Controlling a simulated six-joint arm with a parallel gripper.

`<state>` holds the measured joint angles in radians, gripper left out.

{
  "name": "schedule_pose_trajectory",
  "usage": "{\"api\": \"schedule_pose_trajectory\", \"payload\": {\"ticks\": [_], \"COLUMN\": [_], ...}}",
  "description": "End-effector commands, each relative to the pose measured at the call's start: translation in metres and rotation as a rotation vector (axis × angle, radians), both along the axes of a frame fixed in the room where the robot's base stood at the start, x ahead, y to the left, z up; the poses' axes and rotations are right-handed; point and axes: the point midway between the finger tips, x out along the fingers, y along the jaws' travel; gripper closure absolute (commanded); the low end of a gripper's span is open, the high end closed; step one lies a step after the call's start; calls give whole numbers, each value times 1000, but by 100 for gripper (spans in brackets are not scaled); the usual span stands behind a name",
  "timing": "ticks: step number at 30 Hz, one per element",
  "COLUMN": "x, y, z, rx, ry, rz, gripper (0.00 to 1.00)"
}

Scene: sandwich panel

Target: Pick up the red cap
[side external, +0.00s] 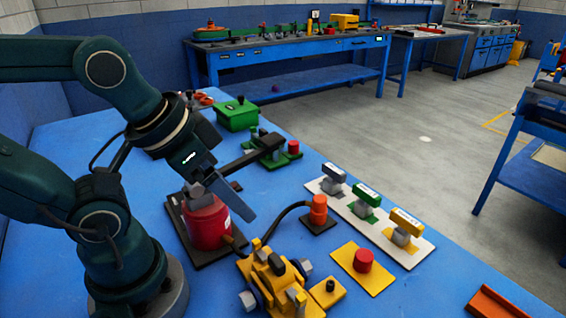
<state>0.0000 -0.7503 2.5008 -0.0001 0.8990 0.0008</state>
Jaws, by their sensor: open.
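A short red cylinder (363,260), which looks like a cap, stands upright on a yellow plate (345,272) at the right front of the blue table. A smaller red cylinder (293,146) stands on a green base farther back, so I cannot be sure which one is the red cap. My gripper (260,178) is open, with its two long dark fingers spread wide and nothing visible between them. It hangs above and beside a large red canister (206,228), left of the cylinder on the yellow plate and well apart from it. The gripper partly hides the canister's top.
A yellow machine (268,275) with a black hose stands in front of the canister. An orange cylinder (318,210) stands on a dark plate. A panel (338,198) with several handled blocks lies at the right. A green box (237,115) stands behind.

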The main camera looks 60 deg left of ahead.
Motion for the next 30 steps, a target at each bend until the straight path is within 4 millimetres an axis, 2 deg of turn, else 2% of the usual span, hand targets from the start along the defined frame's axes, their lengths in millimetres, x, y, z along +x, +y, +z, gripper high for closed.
{"api": "schedule_pose_trajectory", "payload": {"ticks": [10,14,18,22,26,30], "x": [0,13,38,66,97,130], "y": [0,1,-2,-9,-20,-36], "z": [0,19,39,49,49,39], "rx": [-13,-48,-87,-115,-135,-145], "ry": [3,-41,-39,-12,30,82], "rz": [26,99,160,199,228,253], "gripper": [24,24,24,24,24,24]}}
